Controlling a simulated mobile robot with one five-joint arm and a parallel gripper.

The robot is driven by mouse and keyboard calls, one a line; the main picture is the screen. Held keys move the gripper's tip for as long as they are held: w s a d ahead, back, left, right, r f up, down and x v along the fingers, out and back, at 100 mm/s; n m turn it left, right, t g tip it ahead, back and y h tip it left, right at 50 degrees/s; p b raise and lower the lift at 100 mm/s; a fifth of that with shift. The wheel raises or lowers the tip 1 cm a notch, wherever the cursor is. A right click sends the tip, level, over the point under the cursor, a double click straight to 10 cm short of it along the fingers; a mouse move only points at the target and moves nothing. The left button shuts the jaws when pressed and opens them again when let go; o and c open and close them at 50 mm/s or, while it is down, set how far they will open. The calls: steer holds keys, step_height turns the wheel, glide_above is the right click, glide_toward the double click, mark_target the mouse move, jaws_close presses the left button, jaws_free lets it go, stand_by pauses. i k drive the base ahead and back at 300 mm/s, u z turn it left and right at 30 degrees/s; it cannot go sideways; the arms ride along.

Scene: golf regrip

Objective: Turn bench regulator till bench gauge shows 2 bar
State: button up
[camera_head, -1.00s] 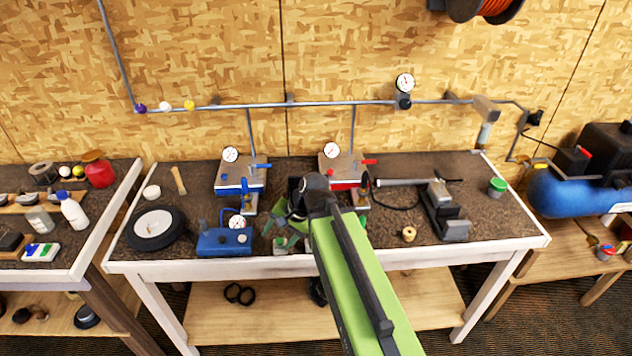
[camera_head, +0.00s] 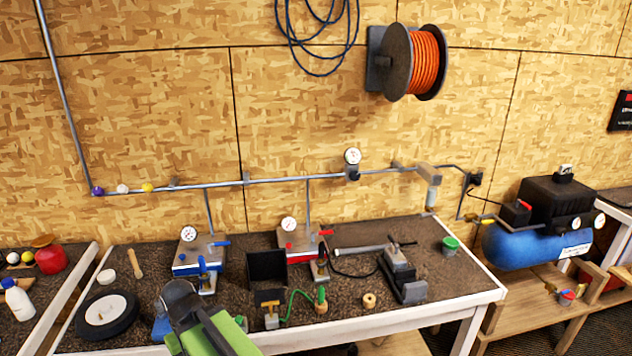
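A round white gauge (camera_head: 352,156) sits on the wall pipe, with a dark regulator knob (camera_head: 354,175) just below it. I take these for the bench gauge and bench regulator, though no label is readable. The gauge's needle is too small to read. My green arm with its dark joint is at the bottom, left of centre, well below and left of the knob and apart from it. My gripper cannot be made out; its fingers are hidden or out of frame.
Blue (camera_head: 199,257) and red (camera_head: 299,243) boxes with gauges stand on the bench (camera_head: 350,307). A dark upright holder (camera_head: 266,270), a green hose and a black clamp-like device (camera_head: 402,276) are nearby. A blue compressor tank (camera_head: 535,246) stands right.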

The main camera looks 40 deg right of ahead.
mark_target(354, 175)
steer(key=u, duration=1.7)
steer(key=k, duration=0.7)
steer(key=z, duration=1.05)
steer(key=i, duration=1)
steer(key=u, duration=0.05)
